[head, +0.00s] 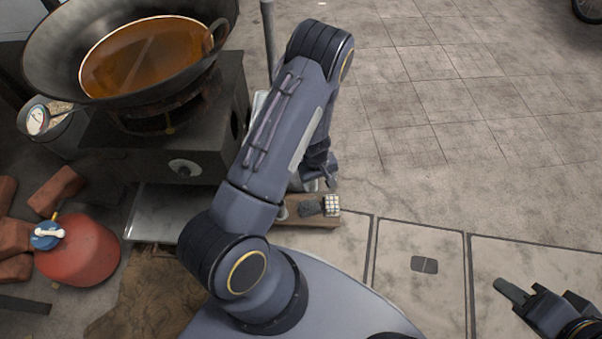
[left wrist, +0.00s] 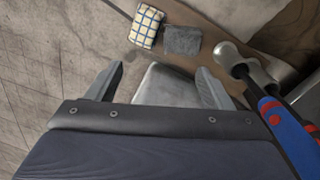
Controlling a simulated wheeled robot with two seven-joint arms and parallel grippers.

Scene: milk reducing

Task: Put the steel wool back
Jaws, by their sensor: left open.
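The steel wool (head: 310,208) is a small dark grey pad lying on a low brown board (head: 318,224) beside a checked sponge (head: 332,204). In the left wrist view the steel wool (left wrist: 182,40) lies beyond my fingertips, with the checked sponge (left wrist: 146,26) to its left. My left gripper (head: 322,176) hangs just behind the board in the head view. In the left wrist view my left gripper (left wrist: 158,86) has its fingers wide apart, touching neither pad. A pale grey surface shows between and below the fingers. My right gripper (head: 518,297) is at the lower right, away from the board.
A large wok (head: 50,66) of brown liquid stands on a dark stove (head: 205,150) at the left. A red gas cylinder (head: 78,250) and bricks lie below. A blue-and-red handled tool (left wrist: 288,130) is right of my left gripper.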

